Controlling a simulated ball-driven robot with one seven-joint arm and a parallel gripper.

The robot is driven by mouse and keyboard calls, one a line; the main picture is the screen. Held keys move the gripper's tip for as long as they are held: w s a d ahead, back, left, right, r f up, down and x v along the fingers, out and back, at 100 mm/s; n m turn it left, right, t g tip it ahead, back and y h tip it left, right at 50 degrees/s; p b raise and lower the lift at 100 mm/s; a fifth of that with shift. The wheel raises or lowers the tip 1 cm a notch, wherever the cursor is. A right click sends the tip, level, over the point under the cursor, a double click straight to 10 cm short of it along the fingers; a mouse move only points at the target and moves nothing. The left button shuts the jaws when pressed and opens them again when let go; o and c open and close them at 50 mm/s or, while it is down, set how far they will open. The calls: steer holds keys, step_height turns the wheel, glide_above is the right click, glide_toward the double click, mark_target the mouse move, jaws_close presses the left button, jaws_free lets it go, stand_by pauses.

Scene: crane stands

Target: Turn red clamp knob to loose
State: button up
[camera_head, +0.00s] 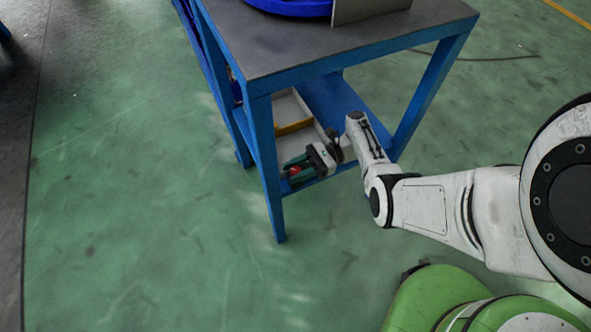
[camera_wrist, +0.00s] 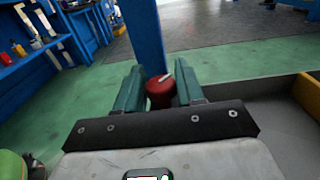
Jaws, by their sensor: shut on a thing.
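The red clamp knob (camera_wrist: 160,92) is a round red cap with a pale pointer mark on its top. In the wrist view it sits between the two green fingers of my gripper (camera_wrist: 160,90), which is shut on it. The pale mark slants up to the right. In the head view the knob (camera_head: 294,170) shows as a small red spot between the green fingers of my gripper (camera_head: 294,171), at the lower shelf of the blue stand. What the knob is mounted on is hidden.
The blue stand (camera_head: 262,150) has a grey top (camera_head: 290,45) above my arm, and its front leg is close to my gripper. A pale tray with a yellow divider (camera_head: 294,127) lies on the lower shelf. Open green floor (camera_head: 130,200) lies to the left.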

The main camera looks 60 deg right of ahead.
steer(key=o, duration=0.9)
steer(key=shift+o, duration=0.2)
steer(key=b+v, duration=0.1)
steer(key=v, duration=0.8)
steer(key=shift+d+f, duration=0.1)
steer(key=shift+f, duration=0.05)
steer(key=shift+b+v, duration=0.35)
steer(key=shift+v, duration=0.5)
